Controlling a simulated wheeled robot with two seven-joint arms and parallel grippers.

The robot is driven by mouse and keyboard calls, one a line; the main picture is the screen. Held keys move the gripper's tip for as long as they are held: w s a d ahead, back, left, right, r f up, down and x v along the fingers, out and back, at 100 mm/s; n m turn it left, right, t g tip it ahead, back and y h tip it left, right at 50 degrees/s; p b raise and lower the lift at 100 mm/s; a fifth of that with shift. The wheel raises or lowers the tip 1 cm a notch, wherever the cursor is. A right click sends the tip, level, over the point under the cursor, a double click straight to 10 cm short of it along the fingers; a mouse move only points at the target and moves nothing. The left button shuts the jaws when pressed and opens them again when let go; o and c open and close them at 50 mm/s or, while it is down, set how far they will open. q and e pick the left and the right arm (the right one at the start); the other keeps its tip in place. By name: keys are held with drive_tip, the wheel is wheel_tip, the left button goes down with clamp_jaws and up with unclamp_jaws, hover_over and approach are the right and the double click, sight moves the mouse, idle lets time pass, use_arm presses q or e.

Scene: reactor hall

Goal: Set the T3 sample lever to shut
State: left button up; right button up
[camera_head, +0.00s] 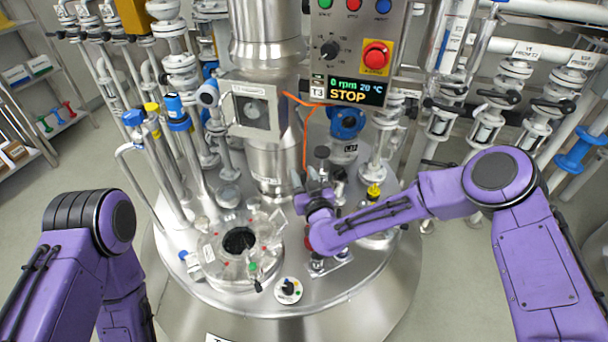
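The T3 panel (346,60) hangs above the steel vessel lid (235,298), and its display reads 0 rpm, 20 °C, STOP. I cannot tell for sure which fitting is the sample lever. A round white dial (288,291) with a black handle and coloured dots sits at the front of the lid. A small fitting with red parts (318,264) stands just behind it, partly under my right arm. My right gripper (312,186) is over the lid, right of the open round port, among small fittings. Its fingers are small and partly hidden, so its opening and contact are unclear. My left gripper is out of view.
A clear-rimmed port (240,243) is left of centre on the lid. A steel column (262,90), a square gauge box (252,110) and an orange cable (306,125) stand behind. Pipes and valves crowd both sides. Shelves (40,105) are far left, with open floor before them.

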drive_tip(key=shift+w+a, duration=0.1)
drive_tip(key=shift+w, duration=0.1)
clamp_jaws()
drive_tip(key=shift+s+f+b, duration=0.2)
drive_tip(key=shift+f+b, duration=0.05)
drive_tip(key=shift+b, duration=0.3)
drive_tip(key=s+t+b, duration=0.1)
drive_tip(key=t+b, duration=0.1)
drive_tip(key=b, duration=0.4)
drive_tip(key=s+d+f+m+t+b, duration=0.1)
drive_tip(key=s+t+b, duration=0.1)
drive_tip(key=b, duration=0.5)
drive_tip(key=s+d+m+t+b, duration=0.1)
drive_tip(key=t+b, duration=0.2)
drive_tip(key=b, duration=0.4)
drive_tip(key=shift+s+f+y, duration=0.3)
drive_tip(key=shift+s+f, duration=0.05)
unclamp_jaws()
drive_tip(key=shift+r, duration=0.1)
